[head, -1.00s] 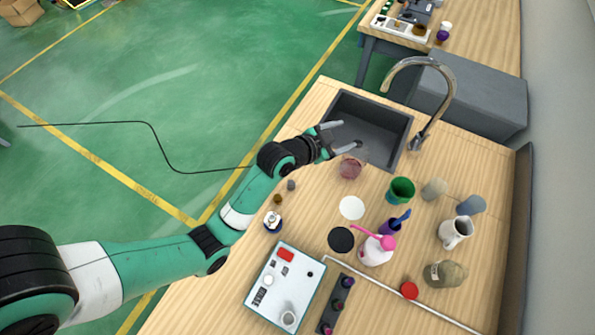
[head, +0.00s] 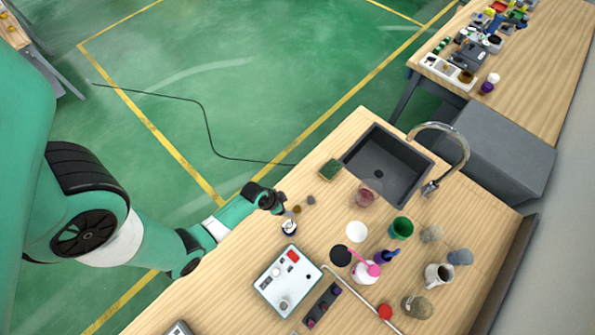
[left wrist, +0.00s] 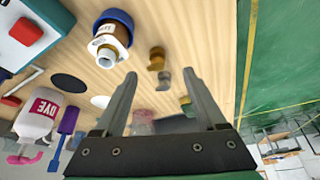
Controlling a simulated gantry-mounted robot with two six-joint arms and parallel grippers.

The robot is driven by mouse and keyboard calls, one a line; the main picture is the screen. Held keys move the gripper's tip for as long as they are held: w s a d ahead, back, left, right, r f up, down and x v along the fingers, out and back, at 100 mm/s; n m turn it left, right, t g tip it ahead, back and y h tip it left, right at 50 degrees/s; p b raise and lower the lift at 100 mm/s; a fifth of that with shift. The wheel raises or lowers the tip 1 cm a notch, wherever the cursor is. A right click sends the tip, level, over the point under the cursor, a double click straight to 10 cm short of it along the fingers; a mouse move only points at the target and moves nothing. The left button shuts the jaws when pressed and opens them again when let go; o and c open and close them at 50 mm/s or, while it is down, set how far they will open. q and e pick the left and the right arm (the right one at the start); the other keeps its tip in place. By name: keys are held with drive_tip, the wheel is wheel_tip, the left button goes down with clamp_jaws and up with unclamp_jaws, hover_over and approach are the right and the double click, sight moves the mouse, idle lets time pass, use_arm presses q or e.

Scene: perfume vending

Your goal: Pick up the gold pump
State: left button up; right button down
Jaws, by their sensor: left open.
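The gold pump (head: 296,210) is a small brownish-gold piece standing on the wooden table, beside a small bottle with a dark blue ring (head: 289,228). In the left wrist view the gold pump (left wrist: 157,60) shows ahead of the fingers, roughly between their tips, with the blue-ringed bottle (left wrist: 112,38) to its left. My left gripper (head: 280,203) is close to the pump on its far-left side in the head view. In the left wrist view the left gripper (left wrist: 160,76) is open with nothing between its fingers. My right gripper is not in view.
A small grey piece (head: 311,200) stands close to the pump. A white control box (head: 286,280), a pink-topped white bottle (head: 365,272) and a green cup (head: 401,228) stand nearby. A green sponge (head: 330,169) lies by the sink (head: 372,175).

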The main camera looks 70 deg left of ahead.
sight(295, 209)
use_arm(q)
drive_tip(key=b+x, duration=0.2)
drive_tip(key=x, duration=0.1)
drive_tip(key=shift+f, duration=0.25)
drive_tip(key=shift+w, duration=0.1)
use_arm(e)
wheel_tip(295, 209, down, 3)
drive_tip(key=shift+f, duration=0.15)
use_arm(q)
drive_tip(key=b+x, duration=0.3)
drive_tip(key=shift+w+d+f, duration=0.1)
drive_tip(key=shift+d+f, duration=0.15)
drive_tip(key=shift+f, duration=0.2)
drive_tip(key=shift+w+a+f, duration=0.1)
drive_tip(key=shift+w+f, duration=0.25)
drive_tip(key=shift+f, duration=0.15)
clamp_jaws()
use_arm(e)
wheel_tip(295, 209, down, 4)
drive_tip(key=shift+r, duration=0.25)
